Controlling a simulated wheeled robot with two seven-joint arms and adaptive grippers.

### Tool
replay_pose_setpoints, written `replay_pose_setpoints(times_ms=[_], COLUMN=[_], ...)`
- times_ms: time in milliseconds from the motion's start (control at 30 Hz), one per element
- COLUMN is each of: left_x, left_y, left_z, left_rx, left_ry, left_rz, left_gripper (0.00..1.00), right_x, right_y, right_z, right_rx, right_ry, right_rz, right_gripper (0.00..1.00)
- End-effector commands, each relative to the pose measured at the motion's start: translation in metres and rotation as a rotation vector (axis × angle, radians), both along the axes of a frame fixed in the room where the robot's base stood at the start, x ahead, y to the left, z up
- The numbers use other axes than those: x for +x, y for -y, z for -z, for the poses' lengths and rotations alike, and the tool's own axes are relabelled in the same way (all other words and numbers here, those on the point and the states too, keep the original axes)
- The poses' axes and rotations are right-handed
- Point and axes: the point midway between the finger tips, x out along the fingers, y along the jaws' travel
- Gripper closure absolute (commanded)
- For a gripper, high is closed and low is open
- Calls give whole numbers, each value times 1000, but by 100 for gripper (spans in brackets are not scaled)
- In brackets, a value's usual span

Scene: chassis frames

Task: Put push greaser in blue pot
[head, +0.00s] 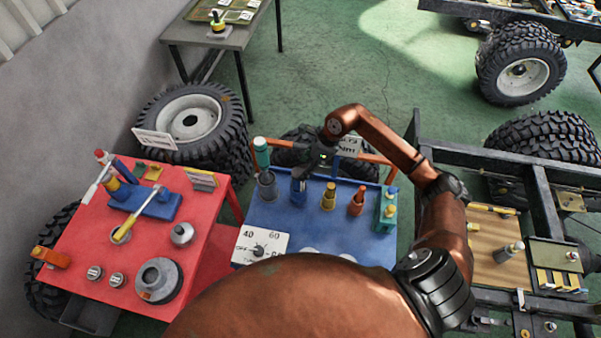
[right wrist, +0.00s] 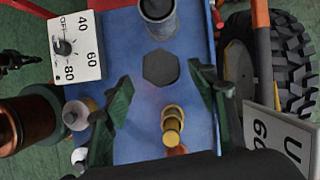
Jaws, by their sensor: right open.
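My right gripper (head: 318,162) hangs over the back of the blue table and is open and empty. In the right wrist view its two dark green fingers (right wrist: 165,92) are apart. A dark blue pot (head: 298,191) stands just below and left of the gripper; in the right wrist view a dark hexagonal shape (right wrist: 160,67) between the fingers appears to be its top. A yellow stepped piece (head: 328,197), also in the right wrist view (right wrist: 172,122), stands beside it. I cannot tell which piece is the push greaser. My left gripper is not in view.
A grey pot (head: 267,187) stands left of the blue one. A copper piece (head: 357,203) and a teal stand (head: 385,218) are to the right. A white dial panel (head: 260,245) is at the front left. The red table (head: 90,225) holds several tools.

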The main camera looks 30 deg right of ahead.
Motion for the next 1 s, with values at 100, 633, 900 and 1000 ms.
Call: replay_pose_setpoints(times_ms=[100,633,900,1000], left_x=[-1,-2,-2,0], left_y=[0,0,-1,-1], left_z=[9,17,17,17], left_rx=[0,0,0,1], left_ry=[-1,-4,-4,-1], left_rz=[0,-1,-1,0], left_gripper=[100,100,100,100], right_x=[-5,-14,-13,-11], right_y=[10,24,23,20], right_z=[-22,-65,-64,-64], right_rx=[-3,0,1,1], right_ry=[2,0,0,0], right_rz=[-1,0,0,-7], right_gripper=[47,47,47,47])
